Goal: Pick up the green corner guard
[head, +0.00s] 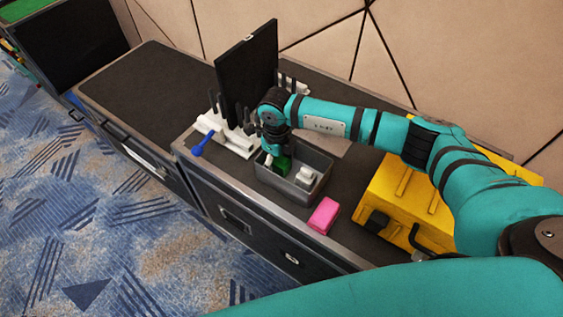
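The green corner guard (283,165) sits in the left part of a small grey bin (287,190) on the dark case top. It is partly covered by my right gripper (271,155), which points down into the bin from above. The gripper is at the guard, but I cannot tell whether its fingers touch it or are around it. The fingers are small and largely hidden by the wrist, so open or shut does not show. My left gripper is not in view.
A white piece (305,177) lies in the bin's right part. A pink block (324,215) and a yellow case (400,195) stand to the right. A white stand (232,140), a blue-handled tool (202,144) and an upright black panel (247,70) are left and behind.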

